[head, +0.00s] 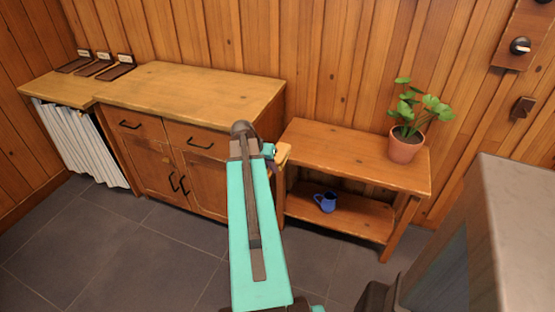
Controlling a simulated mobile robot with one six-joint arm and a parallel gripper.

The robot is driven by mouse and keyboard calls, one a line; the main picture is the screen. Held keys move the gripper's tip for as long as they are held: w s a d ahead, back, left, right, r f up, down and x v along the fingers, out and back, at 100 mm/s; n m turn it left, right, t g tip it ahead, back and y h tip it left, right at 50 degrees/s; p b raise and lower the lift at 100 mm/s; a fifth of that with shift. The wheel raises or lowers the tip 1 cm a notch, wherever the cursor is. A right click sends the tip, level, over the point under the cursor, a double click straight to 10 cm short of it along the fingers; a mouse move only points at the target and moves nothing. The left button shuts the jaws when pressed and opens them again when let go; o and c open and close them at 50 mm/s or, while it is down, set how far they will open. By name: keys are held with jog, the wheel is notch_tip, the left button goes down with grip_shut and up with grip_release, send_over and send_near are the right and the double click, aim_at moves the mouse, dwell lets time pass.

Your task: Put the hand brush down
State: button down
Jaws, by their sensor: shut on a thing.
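My arm reaches up the middle of the head view, and my gripper (269,151) is at its far end, mostly hidden behind the arm's last joint. It is shut on the hand brush (283,154), of which only a small tan wooden part shows to the right of the wrist. The rest of the brush, including any bristles, is hidden. In the picture the brush overlaps the left end of the low wooden bench (335,152); I cannot tell its height or whether it touches anything.
A potted plant (405,147) stands at the bench's right end; a blue mug (326,202) is on its lower shelf. The bench top left of the plant is clear. A wooden cabinet (190,92) with a bare top stands left. A pale-topped block (520,220) is at right.

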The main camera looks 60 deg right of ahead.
jog(key=shift+w+d+f+p, duration=0.15)
jog(key=shift+w+d+p, duration=0.1)
jog(key=shift+d, duration=1.45)
jog(key=shift+w+d+f+p, duration=0.1)
jog(key=shift+w+d+f, duration=0.1)
jog(key=shift+d, duration=1.5)
jog(key=shift+w+d+f+p, duration=0.15)
jog(key=shift+w+d+p, duration=0.1)
jog(key=shift+d, duration=1.45)
jog(key=shift+f, duration=0.1)
jog(key=shift+f, duration=1.65)
jog(key=c, duration=1.6)
grip_release()
jog(key=shift+a+r, duration=0.1)
jog(key=shift+r, duration=0.05)
jog(key=shift+v, duration=5.9)
